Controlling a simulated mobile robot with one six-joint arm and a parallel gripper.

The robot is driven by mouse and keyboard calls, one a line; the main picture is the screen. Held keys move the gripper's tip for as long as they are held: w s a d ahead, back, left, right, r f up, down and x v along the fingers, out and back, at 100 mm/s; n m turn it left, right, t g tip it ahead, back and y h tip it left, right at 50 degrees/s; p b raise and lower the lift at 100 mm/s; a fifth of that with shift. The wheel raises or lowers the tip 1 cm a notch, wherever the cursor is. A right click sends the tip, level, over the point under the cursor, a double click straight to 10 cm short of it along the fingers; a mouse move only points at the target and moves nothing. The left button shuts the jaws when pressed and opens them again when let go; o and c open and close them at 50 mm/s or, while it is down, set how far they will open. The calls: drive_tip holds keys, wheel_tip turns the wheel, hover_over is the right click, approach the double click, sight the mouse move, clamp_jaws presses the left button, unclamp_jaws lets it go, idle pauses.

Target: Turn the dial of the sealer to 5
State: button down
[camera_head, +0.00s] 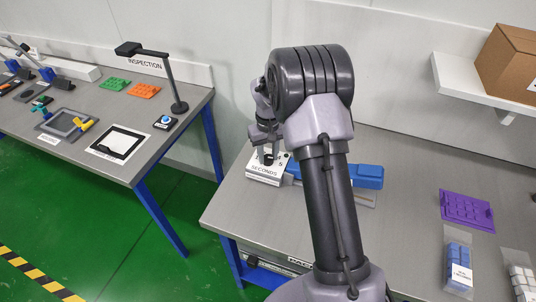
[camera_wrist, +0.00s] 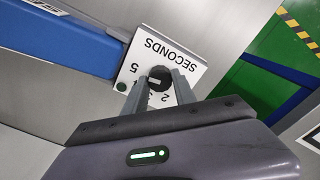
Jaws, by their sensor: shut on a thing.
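The sealer has a long blue arm (camera_head: 355,176) and a white dial plate (camera_head: 262,177) marked SECONDS at its left end, on the grey bench. In the wrist view the plate (camera_wrist: 188,62) shows printed numbers, with 5 and 4 left of the dial and 2 below it. The round black dial (camera_wrist: 158,76) carries a light mark; I cannot tell which number it points at. My gripper (camera_wrist: 159,79) is shut on the dial, one finger on each side. In the head view my arm hides part of the sealer, and the gripper (camera_head: 268,152) points down at the dial.
Right of my arm are a purple tray (camera_head: 466,210), a bag of blue blocks (camera_head: 458,264) and a wall shelf (camera_head: 492,92) with a cardboard box (camera_head: 510,62). A separate inspection table (camera_head: 150,150) stands left across a green floor gap.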

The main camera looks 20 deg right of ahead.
sight(268, 157)
drive_tip(key=c, duration=1)
unclamp_jaws()
wheel_tip(268, 157, up, 17)
drive_tip(key=p, duration=0.5)
drive_tip(key=shift+r, duration=0.2)
